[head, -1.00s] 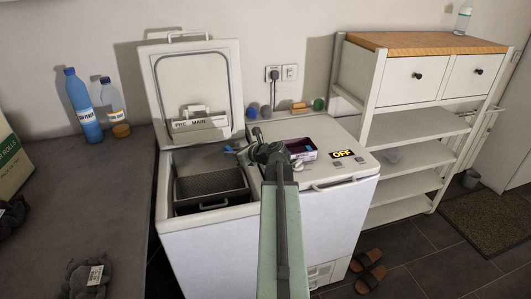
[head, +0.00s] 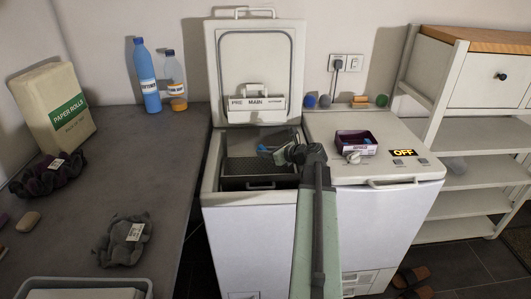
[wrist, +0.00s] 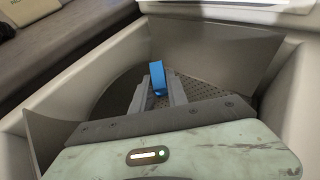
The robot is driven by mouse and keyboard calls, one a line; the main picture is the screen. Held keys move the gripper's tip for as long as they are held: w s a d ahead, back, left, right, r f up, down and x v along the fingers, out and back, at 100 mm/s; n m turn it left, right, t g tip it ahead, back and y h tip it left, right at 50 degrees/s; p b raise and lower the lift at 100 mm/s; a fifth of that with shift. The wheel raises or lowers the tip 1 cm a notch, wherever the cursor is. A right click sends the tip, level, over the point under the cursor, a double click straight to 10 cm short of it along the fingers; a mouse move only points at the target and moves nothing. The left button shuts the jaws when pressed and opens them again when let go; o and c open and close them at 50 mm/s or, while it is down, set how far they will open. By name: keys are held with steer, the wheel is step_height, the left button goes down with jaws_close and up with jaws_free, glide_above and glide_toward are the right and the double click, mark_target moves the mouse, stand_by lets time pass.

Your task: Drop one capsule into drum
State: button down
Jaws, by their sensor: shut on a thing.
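My gripper (head: 266,151) is shut on a blue capsule (wrist: 158,79), which stands up between the fingertips in the wrist view. In the head view the capsule (head: 263,149) is a small blue spot at the gripper's tip. The gripper is above the open left toploader, over the dark perforated drum (head: 238,166). The drum's perforated surface (wrist: 203,88) lies beneath the fingers in the wrist view; the height between them is hard to tell. An open purple box (head: 356,138) with small blue items inside sits on the right toploader.
The left toploader's lid (head: 258,65) stands raised behind the opening. The right toploader (head: 388,195) has a closed top and an "OFF" display (head: 403,153). Bottles (head: 147,77), a paper-roll bag (head: 55,108) and dark cloths (head: 124,240) are on the left counter.

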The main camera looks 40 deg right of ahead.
steer(key=shift+f, duration=0.25)
steer(key=c, duration=1.2)
jaws_free()
steer(key=shift+c, duration=0.2)
steer(key=p+v, duration=0.3)
steer(key=v, duration=0.4)
steer(key=shift+s+r, duration=0.15)
steer(key=shift+s, duration=0.25)
